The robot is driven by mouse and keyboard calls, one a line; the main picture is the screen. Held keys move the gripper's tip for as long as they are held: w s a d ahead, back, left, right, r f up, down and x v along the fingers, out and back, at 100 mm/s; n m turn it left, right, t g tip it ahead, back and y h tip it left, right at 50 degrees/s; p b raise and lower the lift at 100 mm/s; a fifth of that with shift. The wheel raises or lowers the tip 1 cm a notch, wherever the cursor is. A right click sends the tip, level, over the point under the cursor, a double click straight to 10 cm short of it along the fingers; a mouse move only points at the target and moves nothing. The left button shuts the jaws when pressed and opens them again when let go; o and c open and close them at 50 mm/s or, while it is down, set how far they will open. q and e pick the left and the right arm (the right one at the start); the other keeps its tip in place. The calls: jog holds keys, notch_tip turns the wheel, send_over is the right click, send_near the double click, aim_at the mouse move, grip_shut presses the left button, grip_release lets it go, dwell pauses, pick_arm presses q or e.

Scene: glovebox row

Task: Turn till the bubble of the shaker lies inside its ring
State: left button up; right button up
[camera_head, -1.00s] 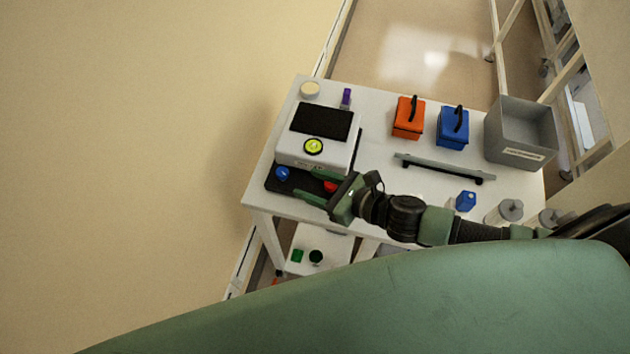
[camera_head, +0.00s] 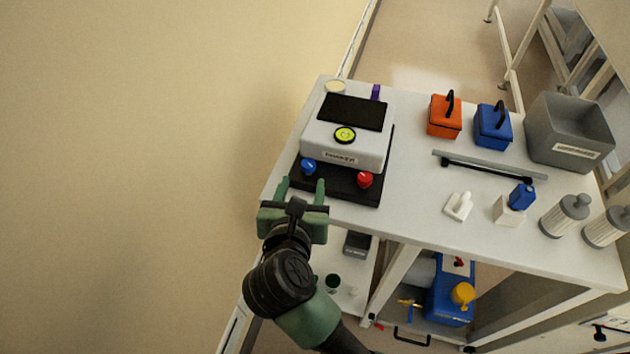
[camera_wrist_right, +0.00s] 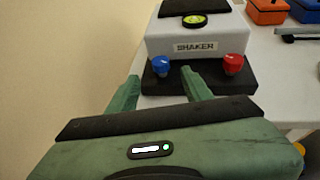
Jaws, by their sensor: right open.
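The white shaker (camera_head: 317,145) with a black top pad and dark base stands at the left end of the white table; its label reads SHAKER in the right wrist view (camera_wrist_right: 196,46). A round yellow-green bubble level (camera_head: 345,135) sits on it; the bubble's exact place in the ring is too small to tell. A blue knob (camera_head: 308,167) and a red knob (camera_head: 365,180) are on the base's front. My right gripper (camera_head: 301,188) is open and empty, its fingers pointing at the blue knob, just short of it. The blue knob (camera_wrist_right: 160,64) shows between the fingers. My left gripper is not in view.
An orange box (camera_head: 444,117), a blue box (camera_head: 492,128) and a grey bin (camera_head: 570,135) stand to the right on the table. A grey bar (camera_head: 490,165) lies before them. White and grey canisters (camera_head: 565,215) stand at the front right. A lower shelf holds more items.

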aim_at(308, 168)
jog(key=p+x, duration=0.1)
jog(key=x, duration=0.6)
jog(key=shift+r+p, duration=0.1)
jog(key=shift+p, duration=0.25)
jog(key=shift+w, duration=0.3)
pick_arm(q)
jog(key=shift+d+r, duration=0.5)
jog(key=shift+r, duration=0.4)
pick_arm(e)
jog(key=shift+d+f, duration=0.1)
jog(key=shift+f, duration=0.1)
grip_shut()
